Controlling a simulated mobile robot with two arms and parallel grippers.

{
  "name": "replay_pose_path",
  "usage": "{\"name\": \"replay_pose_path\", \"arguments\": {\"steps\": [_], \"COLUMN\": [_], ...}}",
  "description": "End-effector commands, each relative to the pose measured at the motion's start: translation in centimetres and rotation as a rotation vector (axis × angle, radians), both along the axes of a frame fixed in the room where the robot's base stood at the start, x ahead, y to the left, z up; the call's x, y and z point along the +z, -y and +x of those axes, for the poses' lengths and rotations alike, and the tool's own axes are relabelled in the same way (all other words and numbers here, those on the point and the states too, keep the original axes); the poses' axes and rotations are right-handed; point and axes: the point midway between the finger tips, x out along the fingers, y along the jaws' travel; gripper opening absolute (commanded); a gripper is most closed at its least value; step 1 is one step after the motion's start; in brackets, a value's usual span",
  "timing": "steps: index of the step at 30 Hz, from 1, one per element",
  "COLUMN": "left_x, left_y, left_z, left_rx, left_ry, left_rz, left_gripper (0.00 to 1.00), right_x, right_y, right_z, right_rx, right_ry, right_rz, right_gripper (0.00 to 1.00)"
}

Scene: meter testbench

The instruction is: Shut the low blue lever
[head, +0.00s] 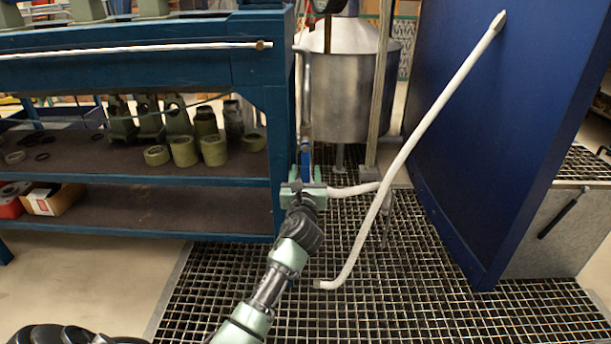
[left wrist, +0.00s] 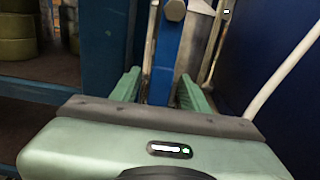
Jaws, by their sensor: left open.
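The low blue lever (head: 305,153) shows as a short upright blue bar just beyond my left gripper (head: 306,176) in the head view. In the left wrist view the blue lever (left wrist: 165,52) runs upright between the two green fingers of my left gripper (left wrist: 159,88). The fingers are apart, with a gap visible on each side of the lever. Its lower end is hidden behind the gripper body. A round grey bolt head sits at the lever's top in the wrist view. I cannot tell whether a finger touches it. My right gripper is out of view.
A blue workbench with shelves (head: 150,180) stands close on the left. A steel tank (head: 345,95) is behind the lever. Metal grating (head: 330,310) covers the floor.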

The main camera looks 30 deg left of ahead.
Motion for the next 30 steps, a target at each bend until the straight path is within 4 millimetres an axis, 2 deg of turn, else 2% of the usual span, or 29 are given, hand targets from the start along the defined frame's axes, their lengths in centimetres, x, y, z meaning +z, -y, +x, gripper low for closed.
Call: {"name": "replay_pose_path", "arguments": {"steps": [2, 7, 30], "left_x": [0.01, 0.00, -0.08], "left_y": [0.00, 0.01, 0.04], "left_z": [-0.01, -0.03, -0.06], "left_rx": [0.000, 0.000, 0.000], "left_ry": [0.000, 0.000, -0.001], "left_rz": [0.000, 0.000, -0.001], "left_gripper": [0.45, 0.01, 0.00], "right_x": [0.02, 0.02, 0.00], "right_y": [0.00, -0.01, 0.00], "right_z": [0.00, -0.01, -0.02], "right_rx": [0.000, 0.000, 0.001], "right_ry": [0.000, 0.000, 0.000], "right_rz": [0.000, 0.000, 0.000], "right_gripper": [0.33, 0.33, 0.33]}}
